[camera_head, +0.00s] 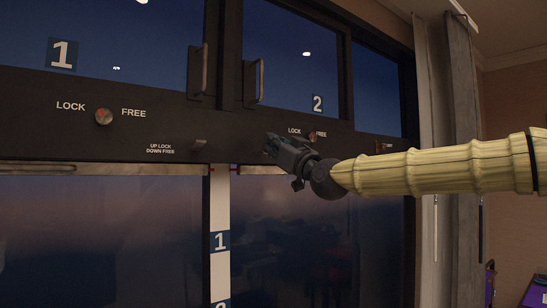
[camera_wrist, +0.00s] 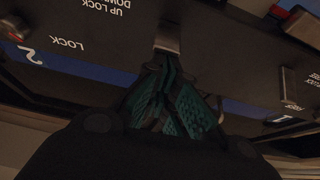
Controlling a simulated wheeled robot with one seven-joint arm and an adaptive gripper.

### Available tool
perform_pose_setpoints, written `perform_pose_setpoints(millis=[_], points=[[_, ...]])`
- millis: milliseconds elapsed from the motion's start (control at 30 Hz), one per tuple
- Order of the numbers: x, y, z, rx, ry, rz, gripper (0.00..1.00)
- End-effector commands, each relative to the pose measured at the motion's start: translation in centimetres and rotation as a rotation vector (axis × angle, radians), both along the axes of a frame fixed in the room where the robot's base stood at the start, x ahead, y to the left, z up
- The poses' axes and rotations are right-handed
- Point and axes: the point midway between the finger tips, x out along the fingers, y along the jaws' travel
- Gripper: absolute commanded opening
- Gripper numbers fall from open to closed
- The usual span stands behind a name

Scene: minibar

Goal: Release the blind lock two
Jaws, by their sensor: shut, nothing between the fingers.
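A small metal lever (camera_wrist: 168,40) sticks out of the dark panel on the side marked 2, beside an upside-down "UP LOCK DOWN" label (camera_wrist: 105,6) in the wrist view. My gripper (camera_head: 268,141) is shut and empty, with its tips close to this lever in the wrist view (camera_wrist: 170,62). I cannot tell whether they touch. In the head view my gripper hides most of the lever and its label. The red LOCK/FREE knob (camera_head: 313,136) of side 2 shows just above my gripper; its setting is too small to read.
Side 1 has its own red knob (camera_head: 103,116) and a lever (camera_head: 200,143), also in the wrist view (camera_wrist: 289,82). Window handles (camera_head: 259,82) stick out above the panel. Another small latch (camera_head: 384,147) is at the right. A curtain (camera_head: 460,130) hangs at the right.

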Motion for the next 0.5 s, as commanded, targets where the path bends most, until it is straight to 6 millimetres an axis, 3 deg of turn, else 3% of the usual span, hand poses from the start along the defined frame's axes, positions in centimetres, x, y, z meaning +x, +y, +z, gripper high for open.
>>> perform_pose_setpoints(millis=[33, 400, 500], points=[[0.03, -0.05, -0.96, 0.013, -0.013, -0.001, 0.00], [-0.12, -0.30, -1.76, 0.107, -0.121, -0.003, 0.00], [-0.17, -0.34, -1.13, 0.109, -0.124, -0.003, 0.00]])
